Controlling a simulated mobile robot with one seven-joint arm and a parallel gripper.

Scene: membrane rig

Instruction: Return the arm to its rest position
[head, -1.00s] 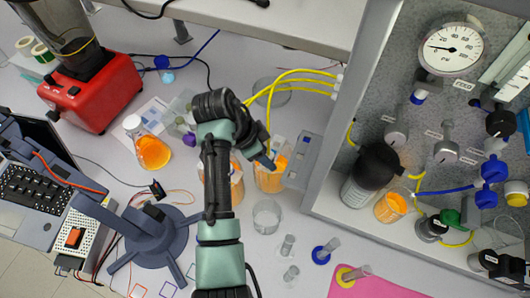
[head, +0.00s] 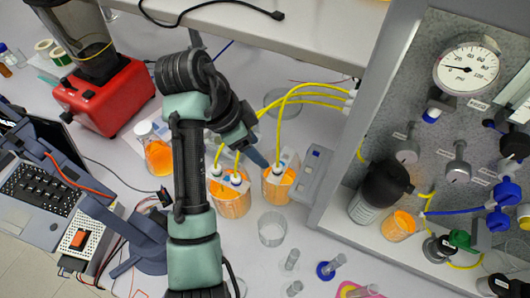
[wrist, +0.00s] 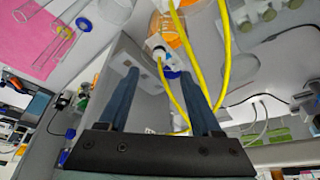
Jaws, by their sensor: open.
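My arm (head: 190,160) reaches up the middle of the head view and bends down to the right. My gripper (head: 262,160) is at its end, beside the top of a beaker of orange liquid (head: 277,186) with a white fitting and yellow tubes. In the wrist view my gripper (wrist: 160,75) shows two dark blue fingers spread apart. A white fitting with a blue part (wrist: 160,50) and yellow tubes (wrist: 190,85) appear beyond and between them. I see nothing held, but contact with the tubes cannot be told.
A second orange beaker (head: 232,201) stands just right of my arm, an empty glass beaker (head: 272,228) in front. The grey rig panel (head: 330,150) with its gauge (head: 466,67) rises on the right. A red blender (head: 105,95), an orange flask (head: 158,155) and a laptop (head: 45,190) are left.

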